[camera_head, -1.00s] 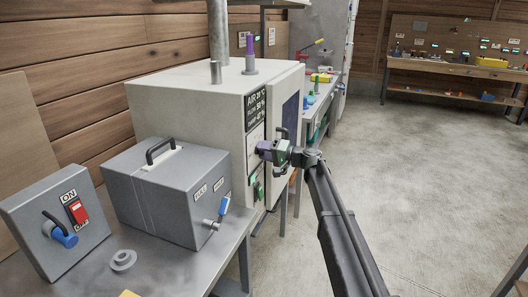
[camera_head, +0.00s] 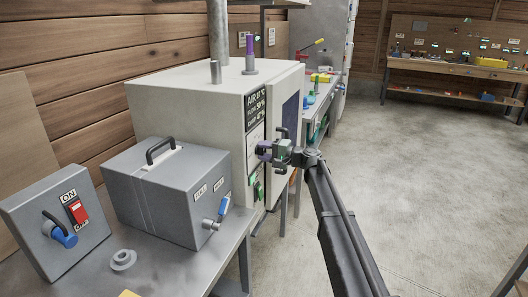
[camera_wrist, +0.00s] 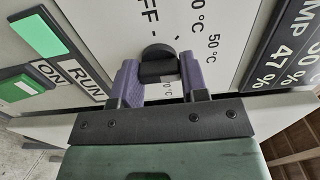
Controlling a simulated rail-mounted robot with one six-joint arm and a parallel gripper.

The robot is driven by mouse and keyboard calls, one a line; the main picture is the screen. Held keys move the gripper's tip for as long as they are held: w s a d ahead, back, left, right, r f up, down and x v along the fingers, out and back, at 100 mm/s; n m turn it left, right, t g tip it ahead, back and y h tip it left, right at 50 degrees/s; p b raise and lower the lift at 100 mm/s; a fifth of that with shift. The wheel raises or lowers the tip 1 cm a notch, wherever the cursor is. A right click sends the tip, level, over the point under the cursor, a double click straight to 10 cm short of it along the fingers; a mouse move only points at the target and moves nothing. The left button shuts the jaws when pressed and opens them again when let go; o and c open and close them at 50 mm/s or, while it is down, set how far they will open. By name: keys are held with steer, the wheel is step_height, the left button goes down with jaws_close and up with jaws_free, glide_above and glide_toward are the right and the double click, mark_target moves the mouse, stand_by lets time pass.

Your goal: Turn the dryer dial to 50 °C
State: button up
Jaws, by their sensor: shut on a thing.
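My gripper (camera_head: 262,152) is at that panel. In the wrist view its purple fingers (camera_wrist: 158,72) are shut on the black dial (camera_wrist: 157,52), one on each side. The white dial plate (camera_wrist: 112,25) has temperature marks and OFF around the dial; the 50 °C mark (camera_wrist: 212,45) shows to the right. Fingers and palm cover some marks. I cannot tell which mark the dial points to.
A green button and an ON/RUN label (camera_wrist: 72,72) lie left of the dial. The dark display (camera_head: 256,108) is above the dial. A grey box (camera_head: 165,195) with a blue-handled tap and a red switch box (camera_head: 55,225) stand nearer. The floor at right is clear.

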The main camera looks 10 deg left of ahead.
steer(key=o, duration=0.9)
steer(key=v, duration=1.1)
